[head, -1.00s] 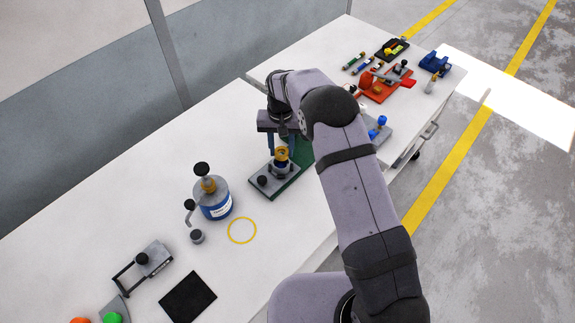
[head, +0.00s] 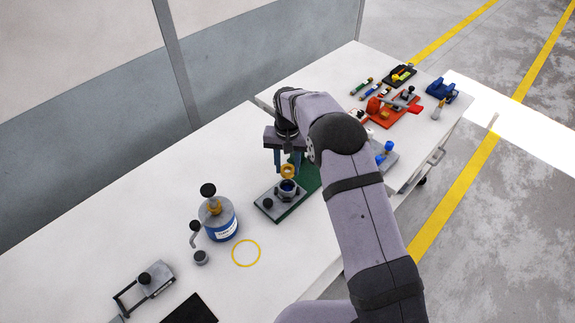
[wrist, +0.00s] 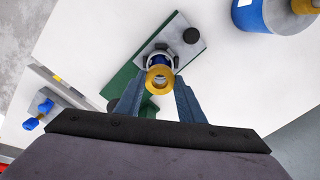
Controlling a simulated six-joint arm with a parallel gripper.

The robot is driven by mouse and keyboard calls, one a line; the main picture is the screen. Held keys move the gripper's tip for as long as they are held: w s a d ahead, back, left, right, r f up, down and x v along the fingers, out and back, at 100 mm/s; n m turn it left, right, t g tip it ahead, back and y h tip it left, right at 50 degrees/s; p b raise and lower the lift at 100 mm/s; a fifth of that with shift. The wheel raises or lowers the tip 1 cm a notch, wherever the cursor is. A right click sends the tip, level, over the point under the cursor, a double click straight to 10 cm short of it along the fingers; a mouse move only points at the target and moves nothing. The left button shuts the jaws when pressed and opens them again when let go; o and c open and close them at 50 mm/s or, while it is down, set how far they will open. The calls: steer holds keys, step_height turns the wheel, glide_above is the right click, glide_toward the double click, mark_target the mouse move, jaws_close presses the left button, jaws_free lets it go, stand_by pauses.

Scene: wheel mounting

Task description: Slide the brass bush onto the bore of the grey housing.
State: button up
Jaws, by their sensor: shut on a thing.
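The brass bush (head: 288,171) is a short gold ring, held between the fingertips of my gripper (head: 287,167). It also shows in the wrist view (wrist: 160,79), with its hole visible, between the two blue-grey fingers (wrist: 160,92). The grey housing (head: 287,193) stands on a grey plate on a green base, with a dark blue inside at its bore. In the head view the bush is above the housing and looks apart from it. In the wrist view the bush covers part of the housing (wrist: 149,55). I cannot tell how exactly they line up.
A black knob (head: 267,203) stands on the plate beside the housing. A blue can (head: 219,226) with a brass top stands to the left, near a yellow ring mark (head: 246,253). A second table with a red fixture (head: 395,112) is at the far right.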

steer(key=shift+f+b, duration=1.7)
steer(key=shift+f, duration=1.1)
steer(key=shift+f, duration=0.3)
steer(key=shift+f+b, duration=0.3)
steer(key=shift+b, duration=0.05)
steer(key=shift+s+f, duration=0.1)
steer(key=shift+f, duration=0.15)
steer(key=o, duration=1.3)
steer(key=shift+c, duration=0.2)
steer(key=shift+r+b, duration=1.35)
steer(key=shift+r, duration=2.25)
